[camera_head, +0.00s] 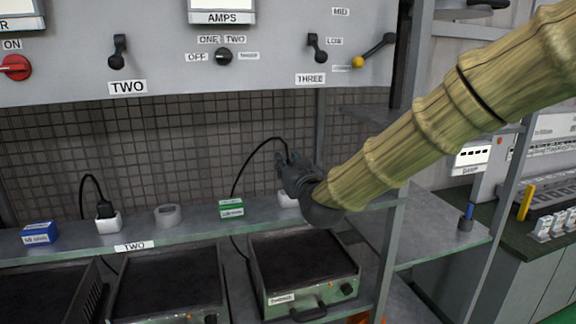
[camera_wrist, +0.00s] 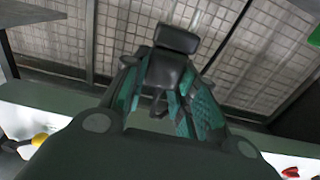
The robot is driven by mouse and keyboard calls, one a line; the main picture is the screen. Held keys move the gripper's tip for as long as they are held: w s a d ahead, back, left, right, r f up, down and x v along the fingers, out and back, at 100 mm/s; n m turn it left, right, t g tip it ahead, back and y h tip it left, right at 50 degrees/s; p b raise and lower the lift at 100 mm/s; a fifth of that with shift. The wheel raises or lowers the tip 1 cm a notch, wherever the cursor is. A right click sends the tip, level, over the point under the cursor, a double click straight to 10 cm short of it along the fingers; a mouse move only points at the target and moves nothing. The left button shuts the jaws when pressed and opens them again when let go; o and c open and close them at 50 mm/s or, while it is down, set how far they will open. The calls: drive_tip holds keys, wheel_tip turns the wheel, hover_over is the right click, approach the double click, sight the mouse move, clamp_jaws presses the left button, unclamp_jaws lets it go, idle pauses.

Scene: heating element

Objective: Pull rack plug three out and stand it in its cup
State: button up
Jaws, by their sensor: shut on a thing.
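My gripper (camera_head: 285,165) is above the right part of the grey shelf, shut on a dark plug. A black cable (camera_head: 248,158) arcs up from the shelf to it. In the wrist view the dark plug (camera_wrist: 170,70) sits between the teal-padded fingers of my gripper (camera_wrist: 170,92). A white block (camera_head: 287,200), probably a socket, stands on the shelf below my gripper, partly hidden by my arm. A grey, open-topped oval holder (camera_head: 167,214), perhaps a cup, stands further left and looks empty. I cannot tell whether the plug is clear of the white block.
Another black plug (camera_head: 105,208) sits in a white socket (camera_head: 108,224) at the left. A green box (camera_head: 231,208) and a blue box (camera_head: 39,233) stand on the shelf (camera_head: 190,232). Hot plates (camera_head: 305,262) sit below. A panel with switches (camera_head: 223,57) overhangs behind.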

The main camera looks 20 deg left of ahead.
drive_tip(key=shift+f+b, duration=1.75)
drive_tip(key=shift+f, duration=0.65)
drive_tip(key=o, duration=1.1)
drive_tip(key=v, duration=1.2)
